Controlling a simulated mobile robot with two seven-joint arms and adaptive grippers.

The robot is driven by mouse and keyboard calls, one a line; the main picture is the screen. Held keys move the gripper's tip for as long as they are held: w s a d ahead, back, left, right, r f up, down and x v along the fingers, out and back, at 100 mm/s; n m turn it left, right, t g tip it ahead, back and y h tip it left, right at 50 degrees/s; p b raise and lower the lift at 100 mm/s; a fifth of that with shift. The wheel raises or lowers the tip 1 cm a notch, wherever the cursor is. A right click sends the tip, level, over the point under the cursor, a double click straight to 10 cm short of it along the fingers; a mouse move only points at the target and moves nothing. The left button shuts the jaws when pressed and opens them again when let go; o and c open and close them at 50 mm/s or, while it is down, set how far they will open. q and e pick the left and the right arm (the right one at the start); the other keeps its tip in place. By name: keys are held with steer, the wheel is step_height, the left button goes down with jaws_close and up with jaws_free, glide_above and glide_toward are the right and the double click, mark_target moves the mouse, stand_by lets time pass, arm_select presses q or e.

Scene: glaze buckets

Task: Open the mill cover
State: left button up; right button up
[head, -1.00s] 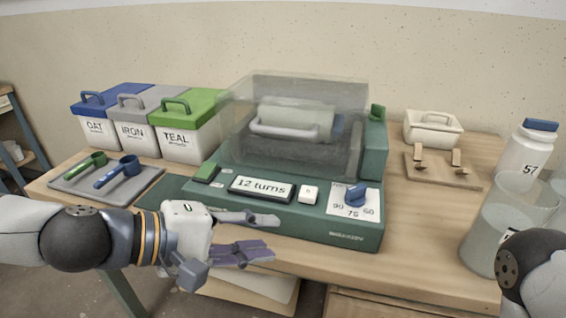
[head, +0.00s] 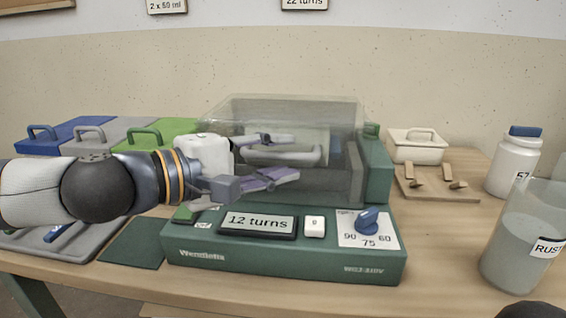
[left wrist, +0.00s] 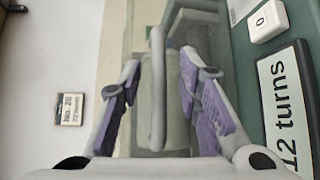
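The mill cover (head: 290,105) is a clear box lid, down over the green mill (head: 285,260). Its pale grey bar handle (head: 315,156) runs across the front. The handle also shows in the left wrist view (left wrist: 157,90). My left gripper (head: 292,157) is open in front of the cover, one finger above the handle and one below. In the left wrist view the handle lies between the purple-padded fingers (left wrist: 160,62), with a gap on both sides. My right gripper is not in view.
Lidded buckets in blue, grey and green (head: 160,132) stand at the left. A white jar (head: 513,165) and a clear container labelled RUST (head: 515,255) stand at the right. The mill's front has a 12 turns display (head: 258,222), a white button (head: 314,227) and a blue knob (head: 368,221).

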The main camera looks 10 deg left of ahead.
arm_select(q)
steer(key=shift+w+d, duration=0.4)
steer(key=shift+d, duration=0.05)
jaws_close()
steer(key=shift+w+r+p, duration=0.1)
steer(key=shift+r+p, duration=0.2)
steer(key=shift+r, duration=0.15)
steer(key=w+r+p, duration=0.1)
steer(key=w+r, duration=0.2)
steer(key=w+r+p, duration=0.2)
steer(key=w+r, duration=0.1)
steer(key=r, duration=0.1)
steer(key=w+r+p, duration=0.2)
steer(key=w+r, duration=0.1)
steer(key=r, duration=0.1)
steer(key=shift+w+a+r, duration=0.1)
steer(key=shift+w+r, duration=0.2)
steer(key=shift+w, duration=0.5)
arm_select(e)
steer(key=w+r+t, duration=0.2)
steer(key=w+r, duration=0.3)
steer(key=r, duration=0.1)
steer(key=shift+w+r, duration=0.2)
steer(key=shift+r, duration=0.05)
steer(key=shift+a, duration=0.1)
